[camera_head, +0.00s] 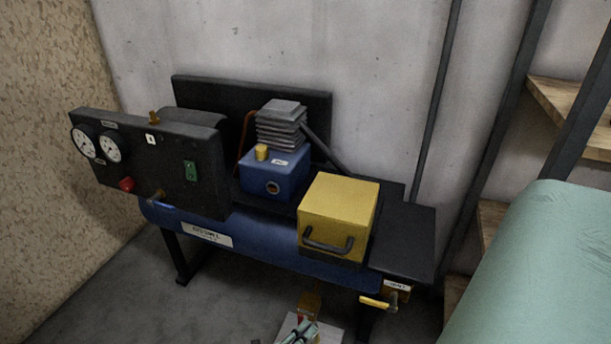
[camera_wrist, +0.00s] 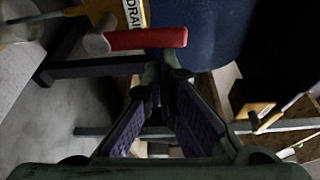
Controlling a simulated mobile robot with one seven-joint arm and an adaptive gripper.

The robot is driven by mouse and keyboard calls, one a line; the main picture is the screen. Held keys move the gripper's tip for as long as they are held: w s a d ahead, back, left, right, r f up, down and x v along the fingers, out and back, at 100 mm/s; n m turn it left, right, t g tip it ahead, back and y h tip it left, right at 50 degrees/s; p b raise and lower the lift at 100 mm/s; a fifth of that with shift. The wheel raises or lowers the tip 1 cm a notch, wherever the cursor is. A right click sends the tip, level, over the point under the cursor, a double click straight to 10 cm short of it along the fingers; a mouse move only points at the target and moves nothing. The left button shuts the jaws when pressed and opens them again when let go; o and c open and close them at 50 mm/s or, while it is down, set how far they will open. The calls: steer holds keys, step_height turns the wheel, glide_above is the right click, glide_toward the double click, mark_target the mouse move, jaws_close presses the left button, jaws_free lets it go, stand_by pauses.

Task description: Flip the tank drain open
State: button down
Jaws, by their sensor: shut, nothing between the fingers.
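The tank drain shows in the wrist view as a red lever (camera_wrist: 145,39) with a grey rounded end at its left, lying across the picture. A yellow plate with a white DRAIN label (camera_wrist: 133,14) is just behind it. The blue tank (camera_wrist: 200,30) is at the upper right. My gripper (camera_wrist: 163,72) is shut and empty, its tips just below the red lever in the picture; I cannot tell whether they touch it.
A second valve with a yellow lever (camera_head: 375,302) and labelled plate hangs at the tank's right end. A yellow box (camera_head: 338,212), blue pump (camera_head: 273,175) and gauge panel (camera_head: 150,145) stand on top.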

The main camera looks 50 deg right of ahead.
steer(key=a, duration=1.2)
steer(key=shift+s+r, duration=0.15)
steer(key=shift+s, duration=0.2)
steer(key=shift+r, duration=0.1)
